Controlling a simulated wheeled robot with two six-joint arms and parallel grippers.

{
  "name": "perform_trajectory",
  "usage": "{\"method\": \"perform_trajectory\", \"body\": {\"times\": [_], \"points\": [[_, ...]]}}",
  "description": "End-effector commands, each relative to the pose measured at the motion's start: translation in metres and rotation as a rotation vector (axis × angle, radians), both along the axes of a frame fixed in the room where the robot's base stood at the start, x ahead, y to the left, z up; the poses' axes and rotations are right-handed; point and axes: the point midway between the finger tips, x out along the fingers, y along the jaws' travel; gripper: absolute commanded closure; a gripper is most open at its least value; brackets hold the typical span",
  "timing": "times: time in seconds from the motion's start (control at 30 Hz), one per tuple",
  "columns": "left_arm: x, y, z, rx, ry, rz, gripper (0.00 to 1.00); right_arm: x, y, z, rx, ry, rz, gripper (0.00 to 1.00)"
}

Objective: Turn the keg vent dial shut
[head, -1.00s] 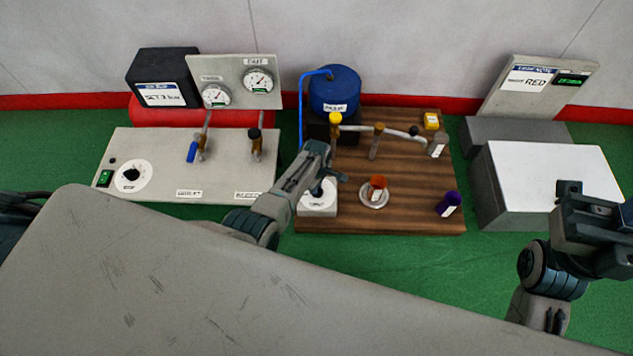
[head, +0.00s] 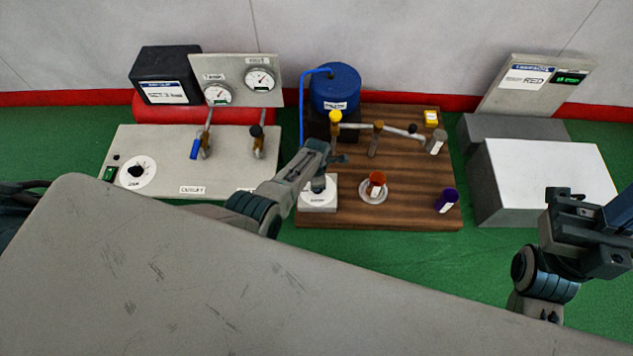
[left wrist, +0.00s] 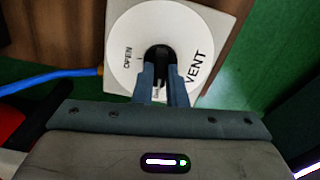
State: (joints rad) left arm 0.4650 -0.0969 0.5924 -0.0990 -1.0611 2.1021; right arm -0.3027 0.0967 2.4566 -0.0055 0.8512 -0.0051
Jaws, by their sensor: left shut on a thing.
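The vent dial (head: 318,199) is a white disc on a pale square block at the front left corner of the wooden board. In the left wrist view its face (left wrist: 125,72) reads OPEN on the left and VENT on the right. Another small label near the fingers is partly hidden. My left gripper (head: 318,184) reaches the dial from above. In the left wrist view its fingers (left wrist: 160,70) are shut on the black knob (left wrist: 158,51), whose pointing direction is unclear. The blue keg (head: 336,92) stands behind. My right gripper (head: 568,198) is away at the right, its jaw gap unclear.
A grey panel (head: 225,170) with another dial (head: 136,172) lies left. A white-topped block (head: 545,165) stands right.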

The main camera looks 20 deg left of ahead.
Motion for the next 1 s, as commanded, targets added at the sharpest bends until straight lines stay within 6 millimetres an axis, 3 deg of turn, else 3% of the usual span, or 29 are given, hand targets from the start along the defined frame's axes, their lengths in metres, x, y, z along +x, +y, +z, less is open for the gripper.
{"method": "perform_trajectory", "body": {"times": [0.57,0.6,0.7,1.0], "points": [[-0.0006,0.001,-0.0004,0.002,0.001,0.032,1.0,-0.0017,0.0001,0.003,0.001,-0.007,0.0,1.0],[-0.0005,0.0011,-0.0004,0.002,0.001,0.032,0.82,-0.0016,0.0001,0.003,0.001,-0.007,0.0,1.0],[-0.0005,0.0009,-0.0004,0.002,0.001,0.032,0.66,-0.0016,0.0001,0.003,0.001,-0.006,-0.001,1.0],[-0.0002,0.0002,0.0021,0.0,0.0,0.031,0.66,-0.001,-0.0001,0.0041,0.004,-0.005,-0.001,1.0]]}}
